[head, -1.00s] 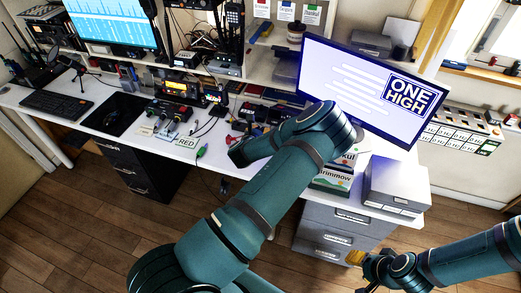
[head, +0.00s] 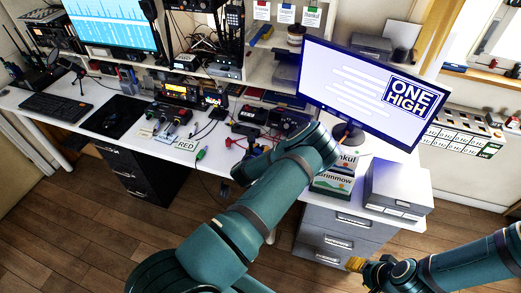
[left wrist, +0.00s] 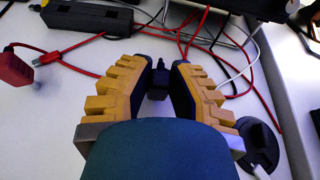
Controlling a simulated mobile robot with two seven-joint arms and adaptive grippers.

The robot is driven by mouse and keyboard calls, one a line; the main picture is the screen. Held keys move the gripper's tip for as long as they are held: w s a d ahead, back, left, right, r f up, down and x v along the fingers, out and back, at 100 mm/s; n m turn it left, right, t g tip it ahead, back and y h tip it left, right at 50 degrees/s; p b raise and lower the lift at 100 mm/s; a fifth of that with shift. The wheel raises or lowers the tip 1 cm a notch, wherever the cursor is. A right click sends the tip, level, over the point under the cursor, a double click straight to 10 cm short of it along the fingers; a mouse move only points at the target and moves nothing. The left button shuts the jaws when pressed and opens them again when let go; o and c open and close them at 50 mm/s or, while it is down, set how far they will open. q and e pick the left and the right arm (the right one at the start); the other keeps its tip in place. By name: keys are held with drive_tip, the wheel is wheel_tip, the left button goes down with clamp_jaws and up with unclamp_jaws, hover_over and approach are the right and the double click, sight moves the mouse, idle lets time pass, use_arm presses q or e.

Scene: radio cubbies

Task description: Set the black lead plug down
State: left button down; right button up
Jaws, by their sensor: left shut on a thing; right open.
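The black lead plug (left wrist: 158,80) is between the yellow-and-black fingers of my left gripper (left wrist: 162,70) in the left wrist view. The gripper is shut on it, above the white desktop; the gap to the desk cannot be judged. In the head view my teal left arm reaches over the desk's front edge and hides most of this gripper and the plug. My right gripper (head: 356,265) is open and low at the bottom right, away from the desk, with a yellow finger showing.
Red and black leads cross the desk (left wrist: 60,110) around the plug. A red block (left wrist: 14,68), a black box (left wrist: 88,14) and a round black piece (left wrist: 258,148) lie nearby. The monitor (head: 365,90), books (head: 330,182) and grey box (head: 397,188) stand to the right.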

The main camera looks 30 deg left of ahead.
use_arm(q)
drive_tip(key=c, duration=1)
unclamp_jaws()
